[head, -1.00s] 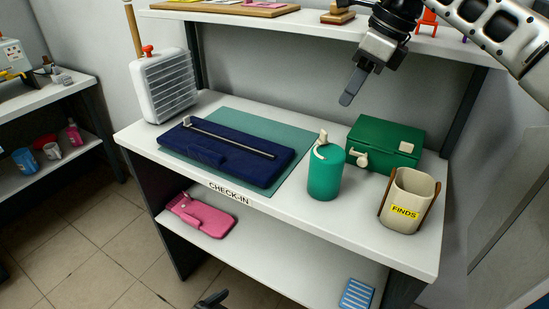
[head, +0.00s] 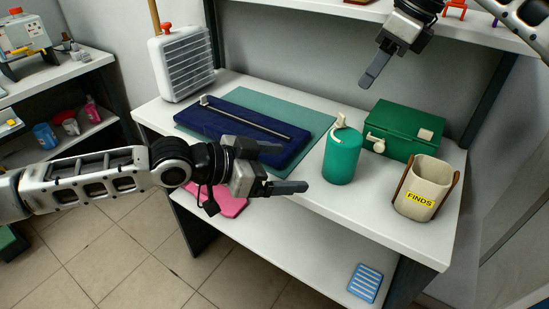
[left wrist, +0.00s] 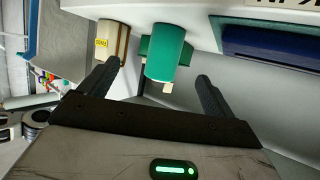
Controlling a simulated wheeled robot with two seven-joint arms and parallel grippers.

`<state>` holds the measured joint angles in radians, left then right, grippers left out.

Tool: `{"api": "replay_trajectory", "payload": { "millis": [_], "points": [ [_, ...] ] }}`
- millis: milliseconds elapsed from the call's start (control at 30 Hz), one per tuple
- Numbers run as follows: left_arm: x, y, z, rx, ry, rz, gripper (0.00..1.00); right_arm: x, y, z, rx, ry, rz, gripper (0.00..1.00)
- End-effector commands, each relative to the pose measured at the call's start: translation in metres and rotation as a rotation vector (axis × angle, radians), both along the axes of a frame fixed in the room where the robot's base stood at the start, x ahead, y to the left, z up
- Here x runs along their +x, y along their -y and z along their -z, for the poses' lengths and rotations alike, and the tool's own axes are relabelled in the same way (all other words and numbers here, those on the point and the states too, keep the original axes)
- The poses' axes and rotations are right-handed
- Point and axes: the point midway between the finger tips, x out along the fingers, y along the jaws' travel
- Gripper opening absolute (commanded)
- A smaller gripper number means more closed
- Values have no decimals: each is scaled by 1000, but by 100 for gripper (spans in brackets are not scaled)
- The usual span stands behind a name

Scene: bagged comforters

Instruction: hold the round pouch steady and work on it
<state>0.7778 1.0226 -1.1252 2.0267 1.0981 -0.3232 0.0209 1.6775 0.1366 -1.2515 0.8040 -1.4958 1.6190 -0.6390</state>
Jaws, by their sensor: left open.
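The round pouch, a green upright cylinder (head: 342,158) with a pale tab and strap on top, stands on the white table beside the green case. In the left wrist view the pouch (left wrist: 165,52) shows ahead, between the fingers in the picture. My left gripper (head: 288,167) is open and empty, to the left of the pouch and apart from it, by the table's front edge. Its two spread fingers also show in the left wrist view (left wrist: 158,78). My right gripper (head: 376,70) hangs above the back of the table, clear of the pouch; its jaw state is unclear.
A green case (head: 405,130) stands behind the pouch, and a cream FINDS cup (head: 421,190) to its right. A navy flat bag (head: 215,124) lies on a green mat (head: 318,121) to the left. A pink pouch (head: 228,205) is on the lower shelf, partly hidden by my left arm.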

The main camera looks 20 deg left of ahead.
Motion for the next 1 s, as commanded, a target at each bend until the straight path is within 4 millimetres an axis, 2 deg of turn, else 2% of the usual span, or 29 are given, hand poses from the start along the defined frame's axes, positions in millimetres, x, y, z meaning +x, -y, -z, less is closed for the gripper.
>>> {"api": "replay_trajectory", "payload": {
  "millis": [100, 267, 800, 1000],
  "points": [
    [5, -10, -6, 12, -2, -14, 90, 0, 0, 0, 0, 0, 0, 36],
    [13, -3, -3, 10, -5, -15, 90, 0, 0, 0, 0, 0, 0, 36],
    [71, 72, 35, 10, -3, -15, 90, 0, 0, 0, 0, 0, 0, 36],
    [89, 94, 47, 12, -3, -15, 90, 0, 0, 0, 0, 0, 0, 36]
  ]
}}
